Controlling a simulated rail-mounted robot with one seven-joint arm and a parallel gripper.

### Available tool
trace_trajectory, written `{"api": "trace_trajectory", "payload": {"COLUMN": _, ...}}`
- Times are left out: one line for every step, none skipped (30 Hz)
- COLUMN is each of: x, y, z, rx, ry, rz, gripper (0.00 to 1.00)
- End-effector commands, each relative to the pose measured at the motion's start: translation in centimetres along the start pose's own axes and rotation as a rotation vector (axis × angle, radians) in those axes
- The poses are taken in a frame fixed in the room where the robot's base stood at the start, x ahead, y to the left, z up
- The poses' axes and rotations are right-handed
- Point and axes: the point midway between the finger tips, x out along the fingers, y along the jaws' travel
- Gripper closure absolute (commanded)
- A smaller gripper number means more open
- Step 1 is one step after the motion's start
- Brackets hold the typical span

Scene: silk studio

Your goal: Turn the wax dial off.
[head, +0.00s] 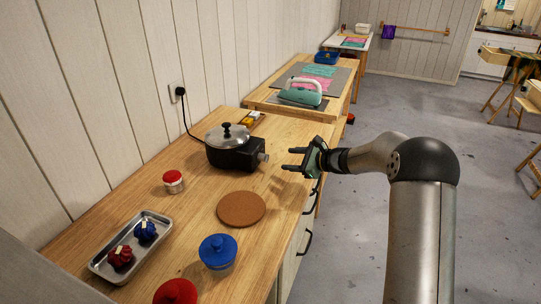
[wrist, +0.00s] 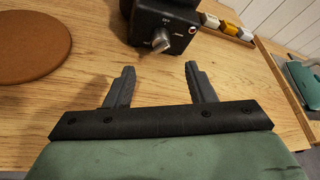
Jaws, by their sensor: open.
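The wax pot (head: 230,148) is a black heater with a steel lid and black knob, standing on the wooden counter against the wall. Its silver dial (head: 263,157) is on the side facing my gripper. In the wrist view the dial (wrist: 161,40) sits on the black control box (wrist: 165,22), with its pointer turned at a slant; the small markings are too small to read. My gripper (head: 288,160) is open and empty, to the right of the dial in the head view and apart from it. In the wrist view both fingers (wrist: 160,85) point toward the dial, which lies beyond and between them.
A round cork mat (head: 241,208), a red-lidded jar (head: 173,181), a blue-lidded jar (head: 218,252) and a steel tray (head: 103,268) with red and blue bundles stand on the counter. Wax blocks (wrist: 228,28) lie beside the pot. A power cord (head: 186,118) runs to the wall.

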Motion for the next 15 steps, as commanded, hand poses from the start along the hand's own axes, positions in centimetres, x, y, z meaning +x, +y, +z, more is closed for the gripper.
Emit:
{"api": "trace_trajectory", "payload": {"x": 1.2, "y": 0.0, "z": 0.2, "rx": 0.0, "ry": -0.002, "rz": 0.004, "gripper": 0.5}}
{"api": "trace_trajectory", "payload": {"x": 1.9, "y": 0.0, "z": 0.2, "rx": -0.001, "ry": -0.001, "rz": 0.004, "gripper": 0.5}}
{"api": "trace_trajectory", "payload": {"x": 2.8, "y": 0.0, "z": 0.2, "rx": 0.0, "ry": -0.001, "rz": 0.003, "gripper": 0.5}}
{"api": "trace_trajectory", "payload": {"x": 3.4, "y": -0.1, "z": 0.2, "rx": -0.001, "ry": -0.001, "rz": 0.002, "gripper": 0.5}}
{"api": "trace_trajectory", "payload": {"x": 4.1, "y": 0.0, "z": 0.2, "rx": 0.0, "ry": -0.002, "rz": 0.003, "gripper": 0.5}}
{"api": "trace_trajectory", "payload": {"x": 4.9, "y": 0.0, "z": 0.2, "rx": -0.001, "ry": -0.001, "rz": 0.003, "gripper": 0.5}}
{"api": "trace_trajectory", "payload": {"x": 5.5, "y": 0.0, "z": 0.2, "rx": -0.001, "ry": 0.0, "rz": 0.003, "gripper": 0.5}}
{"api": "trace_trajectory", "payload": {"x": 6.2, "y": 0.0, "z": 0.2, "rx": -0.002, "ry": 0.0, "rz": 0.002, "gripper": 0.5}}
{"api": "trace_trajectory", "payload": {"x": 6.9, "y": 0.0, "z": 0.1, "rx": 0.0, "ry": 0.0, "rz": 0.002, "gripper": 0.5}}
{"api": "trace_trajectory", "payload": {"x": 7.4, "y": -0.1, "z": 0.2, "rx": -0.001, "ry": -0.001, "rz": 0.001, "gripper": 0.5}}
{"api": "trace_trajectory", "payload": {"x": 7.9, "y": 0.0, "z": 0.2, "rx": 0.0, "ry": -0.001, "rz": 0.002, "gripper": 0.5}}
{"api": "trace_trajectory", "payload": {"x": 8.5, "y": -0.1, "z": 0.1, "rx": 0.0, "ry": 0.0, "rz": 0.001, "gripper": 0.5}}
{"api": "trace_trajectory", "payload": {"x": 8.9, "y": -0.1, "z": 0.1, "rx": -0.001, "ry": 0.0, "rz": 0.0, "gripper": 0.5}}
{"api": "trace_trajectory", "payload": {"x": 9.3, "y": -0.1, "z": 0.1, "rx": -0.001, "ry": 0.0, "rz": 0.0, "gripper": 0.5}}
{"api": "trace_trajectory", "payload": {"x": 9.7, "y": -0.1, "z": 0.1, "rx": -0.001, "ry": 0.0, "rz": 0.0, "gripper": 0.5}}
